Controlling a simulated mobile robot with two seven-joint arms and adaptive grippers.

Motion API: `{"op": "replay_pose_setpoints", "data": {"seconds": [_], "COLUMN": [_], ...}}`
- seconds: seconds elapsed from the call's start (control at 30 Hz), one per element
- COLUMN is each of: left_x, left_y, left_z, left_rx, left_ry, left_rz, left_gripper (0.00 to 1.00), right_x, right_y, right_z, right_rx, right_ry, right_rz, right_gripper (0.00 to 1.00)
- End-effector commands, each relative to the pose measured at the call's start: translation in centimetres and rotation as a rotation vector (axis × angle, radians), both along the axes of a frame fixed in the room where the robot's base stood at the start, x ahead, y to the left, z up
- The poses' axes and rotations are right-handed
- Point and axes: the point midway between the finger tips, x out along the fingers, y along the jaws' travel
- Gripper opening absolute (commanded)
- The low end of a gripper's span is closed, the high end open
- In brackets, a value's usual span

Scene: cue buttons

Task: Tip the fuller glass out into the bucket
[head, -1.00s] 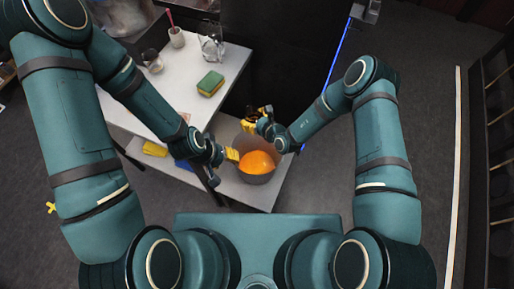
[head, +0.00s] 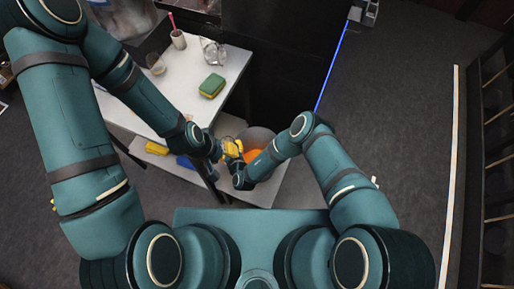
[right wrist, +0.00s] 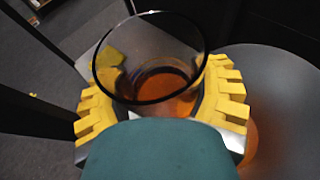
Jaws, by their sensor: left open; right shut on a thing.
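My right gripper (right wrist: 163,100) is shut on a clear glass (right wrist: 150,40), with its yellow fingers on both sides of it. Amber-orange colour shows low inside the glass; I cannot tell how much liquid that is. In the head view my right arm reaches across the grey bucket (head: 258,134), and the held glass is hard to make out. Orange (head: 251,155) shows inside the bucket, partly hidden by that arm. My left gripper (head: 230,150) is open at the bucket's left side, close to the right hand. Another clear glass (head: 156,64) stands on the white table.
The white table (head: 180,90) also bears a green and yellow sponge (head: 211,86), a clear glass vessel (head: 213,52) and a white cup (head: 178,40) with a red stick. A yellow thing (head: 156,148) and a blue thing (head: 186,162) lie on the lower shelf. Floor at right is clear.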

Motion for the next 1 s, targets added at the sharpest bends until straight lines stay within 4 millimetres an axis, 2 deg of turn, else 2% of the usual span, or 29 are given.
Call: {"op": "replay_pose_setpoints", "data": {"seconds": [0.23, 0.67, 0.93, 1.0], "left_x": [0.0, 0.0, 0.1, 0.1], "left_y": [0.0, 0.0, 0.0, 0.0], "left_z": [0.5, 0.7, 1.9, 1.6], "left_rx": [-0.001, -0.001, -0.001, -0.001], "left_ry": [0.000, -0.001, -0.001, -0.001], "left_rz": [0.000, 0.000, -0.002, -0.002], "left_gripper": [0.47, 0.47, 0.47, 0.47], "right_x": [-1.4, -1.5, -1.4, -1.3], "right_y": [0.8, 0.7, 0.2, -0.1], "right_z": [-1.0, -1.0, -0.5, -0.7], "right_rx": [0.001, 0.009, 0.086, 0.119], "right_ry": [-0.002, -0.001, 0.031, 0.049], "right_rz": [-0.027, -0.029, -0.028, -0.035], "right_gripper": [0.21, 0.21, 0.21, 0.21]}}
